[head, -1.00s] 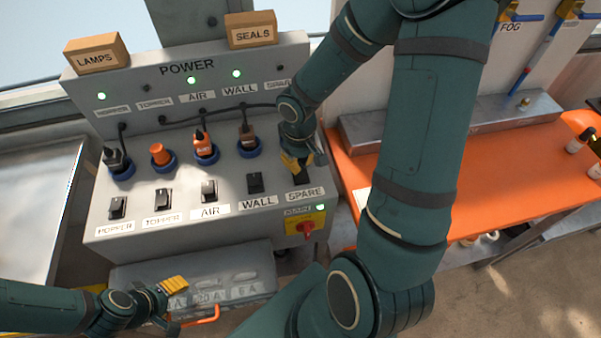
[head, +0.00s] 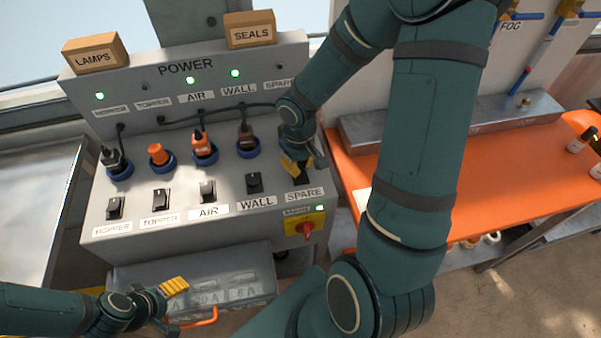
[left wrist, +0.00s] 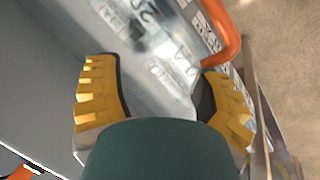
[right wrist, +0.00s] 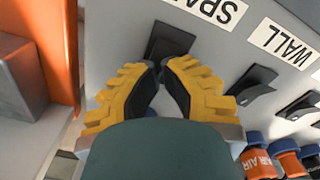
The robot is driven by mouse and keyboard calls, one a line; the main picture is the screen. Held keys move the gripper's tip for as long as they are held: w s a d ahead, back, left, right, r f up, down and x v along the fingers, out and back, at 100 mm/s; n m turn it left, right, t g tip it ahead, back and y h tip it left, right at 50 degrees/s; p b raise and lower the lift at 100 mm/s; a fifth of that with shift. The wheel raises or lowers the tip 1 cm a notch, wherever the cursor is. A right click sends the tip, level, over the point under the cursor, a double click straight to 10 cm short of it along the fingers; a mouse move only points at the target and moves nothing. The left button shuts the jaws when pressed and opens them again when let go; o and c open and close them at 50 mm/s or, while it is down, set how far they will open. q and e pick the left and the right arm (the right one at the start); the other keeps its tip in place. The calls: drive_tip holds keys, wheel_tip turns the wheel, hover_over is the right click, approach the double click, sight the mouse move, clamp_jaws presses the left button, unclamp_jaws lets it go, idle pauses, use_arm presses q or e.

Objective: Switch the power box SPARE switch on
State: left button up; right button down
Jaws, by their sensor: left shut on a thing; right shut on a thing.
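The grey power box (head: 100,233) stands in the head view with a row of rocker switches. The SPARE switch (head: 303,179) is at the right end, partly hidden by my right gripper (head: 296,165). In the right wrist view the SPARE switch (right wrist: 166,42) lies right at the nearly joined fingertips of my right gripper (right wrist: 158,70). The SPARE lamp (head: 279,67) on the upper panel looks dark. My left gripper (head: 170,305) is at the grey fuse case (head: 230,275) below, its fingers spread around part of it. The case's orange handle (left wrist: 230,35) is beside one finger.
The HOPPER, AIR and WALL lamps are green. Several plugs and cables sit above the switches. The WALL switch (head: 254,183) is just left of SPARE. A red knob (head: 306,229) on a yellow plate is below. An orange bench (head: 400,165) stands at the right.

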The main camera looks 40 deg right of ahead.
use_arm(q)
drive_tip(key=shift+a+f, duration=0.1)
drive_tip(key=shift+f, duration=0.05)
use_arm(e)
drive_tip(key=shift+s, duration=0.1)
use_arm(q)
drive_tip(key=shift+r+p, duration=0.9)
drive_tip(key=shift+p, duration=0.15)
use_arm(e)
drive_tip(key=shift+w+r, duration=0.2)
drive_tip(key=shift+r, duration=0.95)
use_arm(q)
drive_tip(key=shift+r+p, duration=1.75)
drive_tip(key=shift+r, duration=0.05)
use_arm(e)
drive_tip(key=shift+r, duration=2.25)
